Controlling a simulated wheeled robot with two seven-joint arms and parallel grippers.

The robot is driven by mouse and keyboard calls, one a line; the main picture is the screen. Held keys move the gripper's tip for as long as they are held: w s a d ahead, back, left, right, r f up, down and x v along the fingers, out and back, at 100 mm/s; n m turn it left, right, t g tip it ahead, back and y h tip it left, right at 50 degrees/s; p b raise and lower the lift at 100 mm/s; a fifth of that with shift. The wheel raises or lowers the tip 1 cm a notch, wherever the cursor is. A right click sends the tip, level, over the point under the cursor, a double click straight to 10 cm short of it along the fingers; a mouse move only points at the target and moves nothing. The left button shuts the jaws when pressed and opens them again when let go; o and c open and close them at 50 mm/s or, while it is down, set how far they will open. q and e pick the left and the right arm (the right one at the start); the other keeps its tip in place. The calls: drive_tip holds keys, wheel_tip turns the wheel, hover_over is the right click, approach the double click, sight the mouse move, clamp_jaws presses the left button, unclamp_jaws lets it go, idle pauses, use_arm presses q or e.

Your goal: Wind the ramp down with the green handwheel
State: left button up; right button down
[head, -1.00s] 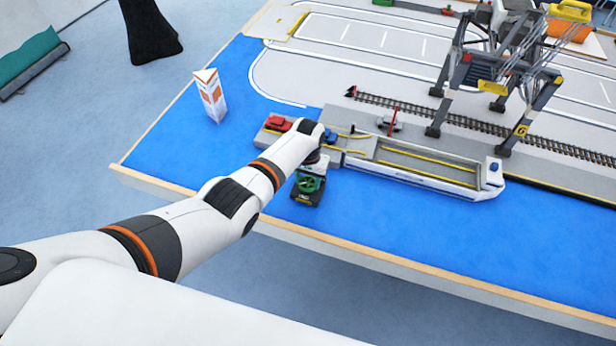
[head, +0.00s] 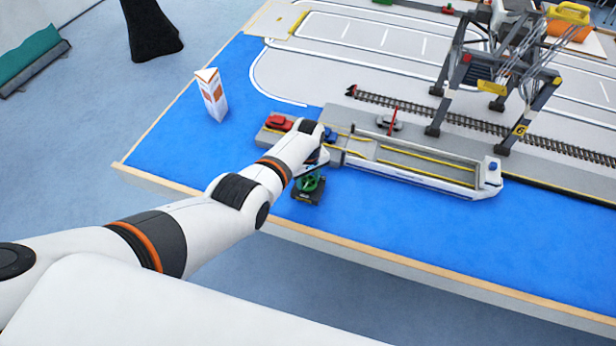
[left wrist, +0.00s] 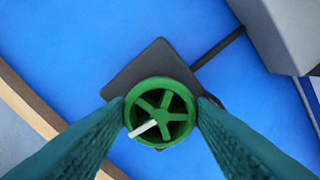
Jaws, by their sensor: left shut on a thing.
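The green handwheel (head: 311,183) sits on a dark square base (head: 306,196) on the blue table, near its front edge. In the left wrist view the handwheel (left wrist: 160,112) shows its spokes and a white mark toward the lower left. My left gripper (left wrist: 161,103) is shut on the handwheel, one green finger on each side of the rim. In the head view my left gripper (head: 312,172) reaches the wheel from above. The ramp (head: 357,148) appears to lie by the left end of the white ferry (head: 440,184); its tilt is hard to tell. My right gripper is not in view.
A red car (head: 280,122) stands on the grey quay left of my wrist, and a blue car (head: 330,135) is just right of it. A white and orange three-sided marker (head: 211,95) stands at the left. A gantry crane (head: 490,85) stands at the right.

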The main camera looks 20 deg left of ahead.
sight(308, 181)
use_arm(q)
drive_tip(key=shift+n, duration=0.5)
drive_tip(key=o, duration=1)
drive_tip(key=shift+r, duration=0.1)
drive_tip(key=shift+r, duration=0.2)
wheel_tip(308, 181, up, 5)
drive_tip(key=shift+r+p, duration=0.15)
drive_tip(key=shift+p, duration=0.95)
drive_tip(key=shift+r, duration=3.1)
